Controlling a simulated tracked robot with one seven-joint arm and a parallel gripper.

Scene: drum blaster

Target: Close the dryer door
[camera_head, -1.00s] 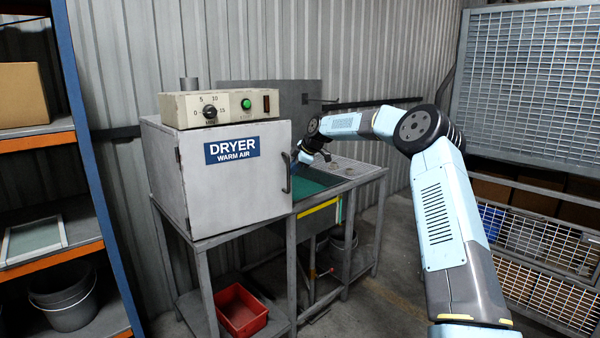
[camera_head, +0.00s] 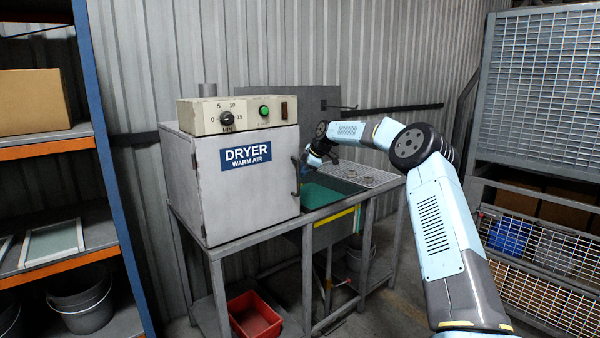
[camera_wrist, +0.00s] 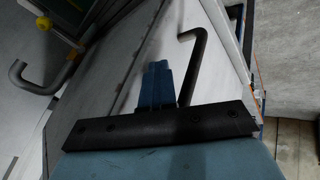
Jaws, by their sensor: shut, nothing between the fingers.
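The dryer (camera_head: 190,180) is a grey-white box on a metal stand. Its door (camera_head: 250,200) bears a blue "DRYER WARM AIR" sign and appears flush or nearly flush with the box; a small gap cannot be ruled out. The dark door handle (camera_head: 295,178) is at the door's right edge. My gripper (camera_head: 308,163) is just right of that edge, partly hidden behind it. In the wrist view my shut, empty blue fingers (camera_wrist: 157,78) are in front of a pale panel, close beside a dark bent bar (camera_wrist: 193,62), apparently the handle. Contact cannot be told.
A sink with a green basin (camera_head: 325,193) adjoins the dryer on the right. A control box (camera_head: 240,114) sits on top. A red bin (camera_head: 255,315) is below. Shelving (camera_head: 105,130) stands left, a mesh cage (camera_head: 540,90) right.

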